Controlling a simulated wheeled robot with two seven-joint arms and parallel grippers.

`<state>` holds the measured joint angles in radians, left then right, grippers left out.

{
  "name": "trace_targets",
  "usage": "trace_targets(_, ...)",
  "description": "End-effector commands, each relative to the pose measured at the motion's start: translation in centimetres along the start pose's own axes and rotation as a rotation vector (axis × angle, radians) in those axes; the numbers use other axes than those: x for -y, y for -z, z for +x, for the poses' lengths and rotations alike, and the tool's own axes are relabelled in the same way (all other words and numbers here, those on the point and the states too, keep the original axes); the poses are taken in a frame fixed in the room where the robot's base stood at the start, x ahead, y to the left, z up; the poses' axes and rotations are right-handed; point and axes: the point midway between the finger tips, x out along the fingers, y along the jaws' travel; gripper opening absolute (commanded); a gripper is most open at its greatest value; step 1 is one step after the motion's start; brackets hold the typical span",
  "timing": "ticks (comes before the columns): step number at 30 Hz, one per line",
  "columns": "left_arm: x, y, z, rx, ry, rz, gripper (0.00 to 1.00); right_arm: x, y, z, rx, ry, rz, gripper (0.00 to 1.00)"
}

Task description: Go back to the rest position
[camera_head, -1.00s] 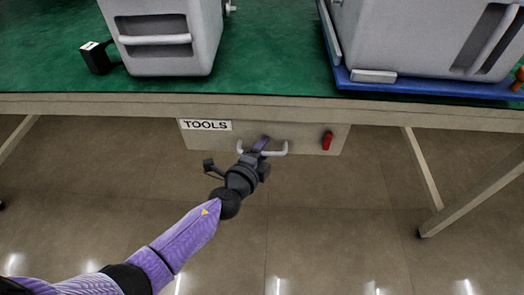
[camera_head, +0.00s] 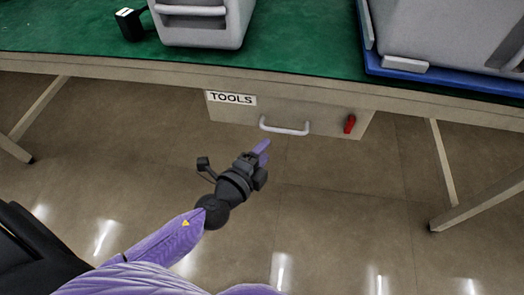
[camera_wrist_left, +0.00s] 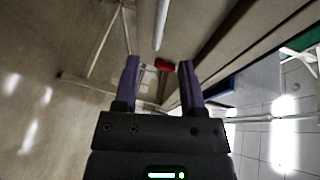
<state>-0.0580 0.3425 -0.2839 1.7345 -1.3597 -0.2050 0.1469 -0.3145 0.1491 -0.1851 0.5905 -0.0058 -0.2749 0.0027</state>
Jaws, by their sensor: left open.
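My left gripper (camera_head: 262,148) is just below and in front of the drawer marked TOOLS (camera_head: 231,98), apart from its white handle (camera_head: 285,127). It is empty. In the left wrist view its two purple fingers (camera_wrist_left: 158,85) stand apart with nothing between them, and the handle (camera_wrist_left: 161,22) lies beyond them. A red part (camera_head: 350,124) sits on the drawer front at the right and also shows in the left wrist view (camera_wrist_left: 165,65). The drawer looks shut. My right gripper is not in view.
The table with a green top (camera_head: 290,45) spans the back. A grey canister (camera_head: 205,22) stands on it, and a larger grey housing (camera_head: 450,30) sits on a blue tray (camera_head: 440,80) at the right. Table legs (camera_head: 445,165) stand at both sides. The floor below is clear.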

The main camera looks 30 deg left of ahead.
Motion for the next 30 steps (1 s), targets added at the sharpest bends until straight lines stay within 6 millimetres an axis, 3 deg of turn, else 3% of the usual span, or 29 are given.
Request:
trace_targets(7, -0.4, -0.1, 0.0, 0.004, -0.011, -0.008, 0.53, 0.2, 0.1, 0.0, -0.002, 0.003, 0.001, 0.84)
trace_targets(8, -1.1, -0.3, -0.1, 0.013, -0.031, -0.023, 0.53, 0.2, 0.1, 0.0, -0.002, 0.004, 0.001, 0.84)
trace_targets(11, -6.9, -2.0, -1.7, 0.089, -0.19, -0.143, 0.53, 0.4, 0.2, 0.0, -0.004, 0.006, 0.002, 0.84)
trace_targets(14, -16.1, -4.2, -6.2, 0.246, -0.441, -0.343, 0.53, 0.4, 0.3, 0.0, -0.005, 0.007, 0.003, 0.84)
trace_targets(15, -19.5, -4.8, -8.8, 0.32, -0.537, -0.424, 0.53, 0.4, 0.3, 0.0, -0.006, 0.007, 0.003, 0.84)
trace_targets(18, -26.5, -5.7, -16.1, 0.518, -0.75, -0.606, 0.53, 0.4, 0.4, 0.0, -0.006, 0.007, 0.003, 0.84)
trace_targets(21, -31.1, -5.6, -23.6, 0.712, -0.914, -0.748, 0.53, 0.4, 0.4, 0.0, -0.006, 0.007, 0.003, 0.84)
trace_targets(24, -33.9, -5.0, -30.6, 0.898, -1.039, -0.861, 0.53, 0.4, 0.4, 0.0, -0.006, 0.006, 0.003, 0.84)
trace_targets(27, -35.4, -4.1, -37.3, 1.083, -1.138, -0.953, 0.53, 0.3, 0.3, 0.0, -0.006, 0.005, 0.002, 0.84)
trace_targets(29, -35.8, -3.4, -41.2, 1.197, -1.188, -1.001, 0.53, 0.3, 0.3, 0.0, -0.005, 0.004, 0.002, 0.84)
trace_targets(30, -34.5, -3.0, -42.3, 1.23, -1.192, -1.024, 0.53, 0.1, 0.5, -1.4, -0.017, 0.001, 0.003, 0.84)
